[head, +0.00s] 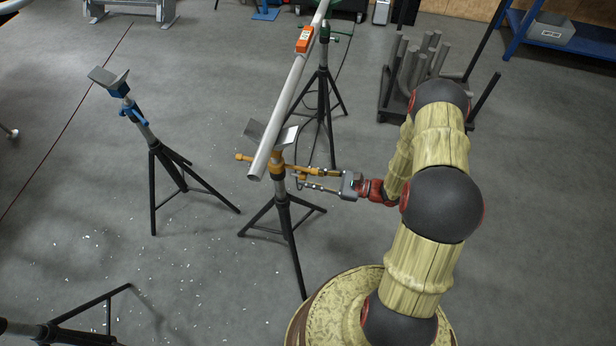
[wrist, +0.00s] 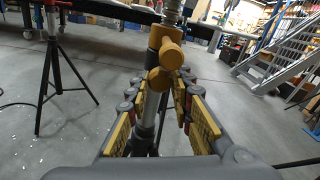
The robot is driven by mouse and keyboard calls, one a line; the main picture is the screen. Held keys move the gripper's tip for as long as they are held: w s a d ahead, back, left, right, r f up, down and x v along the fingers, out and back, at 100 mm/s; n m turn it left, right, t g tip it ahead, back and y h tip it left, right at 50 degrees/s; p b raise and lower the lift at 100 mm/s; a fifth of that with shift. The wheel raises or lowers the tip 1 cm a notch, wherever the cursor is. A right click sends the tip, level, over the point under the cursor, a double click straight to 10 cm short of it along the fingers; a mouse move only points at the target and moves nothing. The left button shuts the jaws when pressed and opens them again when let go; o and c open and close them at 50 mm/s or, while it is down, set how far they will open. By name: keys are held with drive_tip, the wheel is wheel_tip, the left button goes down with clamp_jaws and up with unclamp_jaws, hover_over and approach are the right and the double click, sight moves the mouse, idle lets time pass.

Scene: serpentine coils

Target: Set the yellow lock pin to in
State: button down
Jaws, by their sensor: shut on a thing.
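The yellow-collared stand (head: 283,205) stands upright on its black tripod near the middle of the head view. Its yellow collar (head: 277,163) sits below a grey V-shaped cradle, with a yellow handle (head: 243,157) sticking out to the left. In the wrist view, the round end of the yellow lock pin (wrist: 159,79) lies between the fingertips, in front of the yellow collar and post. My gripper (head: 298,177) reaches in from the right at collar height, its yellow-padded fingers closed on the pin. How deep the pin sits is hidden.
A long grey pipe (head: 290,95) with an orange box (head: 304,40) rests over the cradle. A blue-marked stand (head: 140,118) is to the left and a green-marked stand (head: 323,75) behind. A rack of bent pipes (head: 415,65) stands back right. The floor between the stands is open.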

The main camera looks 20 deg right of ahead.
sight(298, 176)
drive_tip(key=shift+x, duration=1.35)
drive_tip(key=c, duration=1.6)
unclamp_jaws()
drive_tip(key=shift+a, duration=0.1)
drive_tip(key=shift+o, duration=0.2)
